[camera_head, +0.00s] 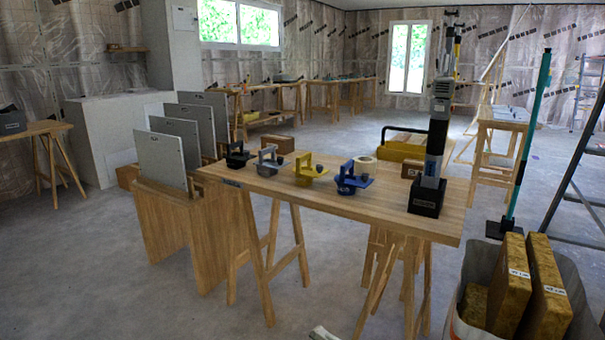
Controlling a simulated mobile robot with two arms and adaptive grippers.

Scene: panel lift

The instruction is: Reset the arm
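Neither of my grippers can be made out in the head view, and no arm of mine clearly shows. A small pale shape is cut off at the bottom edge, and I cannot tell what it is. On the wooden trestle table (400,212) stand several handled tools in a row: a black one (237,156), a grey one (269,161), a yellow one (311,170) and a blue one (352,178). Several grey panels (167,158) stand upright in a wooden rack (166,222) at the left.
A tall black and grey post device (433,140) stands at the table's right end. A teal pole (529,135) stands behind it on the floor. A white bag (462,326) with yellow-brown blocks (511,285) is at lower right, near a ladder (575,160). The floor at lower left is clear.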

